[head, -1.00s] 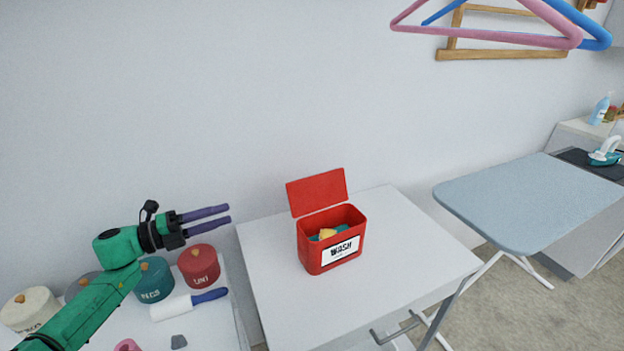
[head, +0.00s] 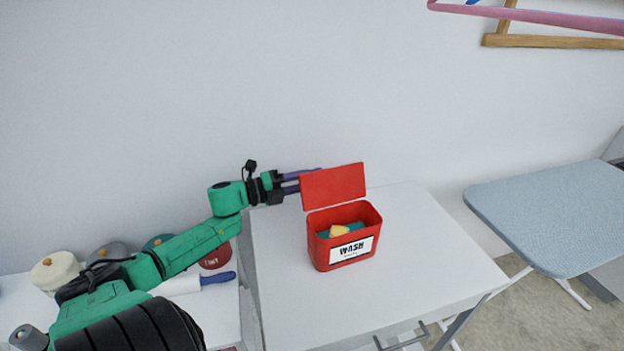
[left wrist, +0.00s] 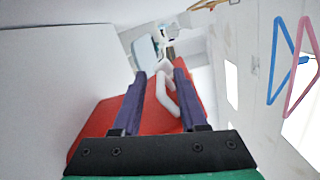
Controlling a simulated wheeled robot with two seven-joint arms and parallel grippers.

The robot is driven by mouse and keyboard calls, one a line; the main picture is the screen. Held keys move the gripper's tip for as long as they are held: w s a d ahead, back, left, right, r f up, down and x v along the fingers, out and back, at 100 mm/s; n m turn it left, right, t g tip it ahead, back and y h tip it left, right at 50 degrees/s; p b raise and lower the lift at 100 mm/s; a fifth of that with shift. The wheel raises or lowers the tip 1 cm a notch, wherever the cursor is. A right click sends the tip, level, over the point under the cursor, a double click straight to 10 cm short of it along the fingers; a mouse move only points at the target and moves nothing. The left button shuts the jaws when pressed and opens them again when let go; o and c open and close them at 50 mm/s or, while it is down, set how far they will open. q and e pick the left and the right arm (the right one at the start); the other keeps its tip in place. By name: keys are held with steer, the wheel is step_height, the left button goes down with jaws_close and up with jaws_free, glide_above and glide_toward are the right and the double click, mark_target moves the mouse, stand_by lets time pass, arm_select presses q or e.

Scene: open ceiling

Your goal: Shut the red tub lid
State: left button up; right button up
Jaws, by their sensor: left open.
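The red tub (head: 318,254) stands on the white table, its label reading WASH, with something yellow and teal inside. Its red lid (head: 333,186) stands up open at the back edge. My left gripper (head: 305,181) is open, reaching in from the left at the lid's left side. Its fingertips are partly hidden behind the lid. In the left wrist view the two purple fingers (left wrist: 160,80) are spread, with the red lid's surface (left wrist: 100,117) under and beside them. I cannot tell if they touch it. My right gripper is not in view.
The white table (head: 400,245) has free room right of the tub. A blue ironing board (head: 550,210) stands at right. The wall is close behind the tub.

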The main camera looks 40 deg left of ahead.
arm_select(q)
steer(key=shift+w+d, duration=0.15)
jaws_close()
